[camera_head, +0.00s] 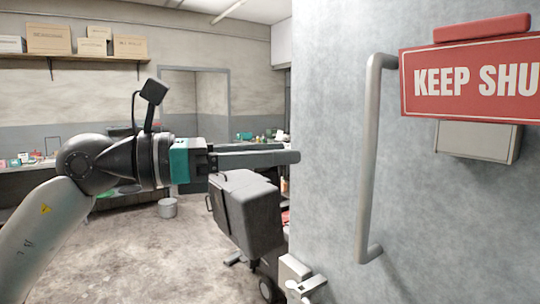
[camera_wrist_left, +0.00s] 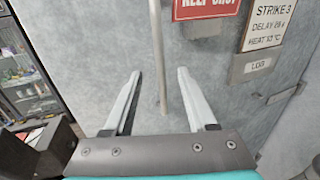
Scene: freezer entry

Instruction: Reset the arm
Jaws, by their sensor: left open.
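My left gripper (camera_head: 290,157) reaches in from the left in the head view, its fingers pointing right toward the grey freezer door (camera_head: 330,100). In the left wrist view its two fingers (camera_wrist_left: 159,75) are spread apart with nothing held between them. The vertical grey door handle (camera_head: 370,160) stands to the right of the fingertips in the head view, with a visible gap. In the left wrist view the handle (camera_wrist_left: 160,50) lines up between the fingers, with the door behind. My right gripper is not in view.
A red "KEEP SHU…" sign (camera_head: 470,80) and a grey box (camera_head: 478,141) are on the door. A dark wheeled case (camera_head: 250,210) stands below my left gripper.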

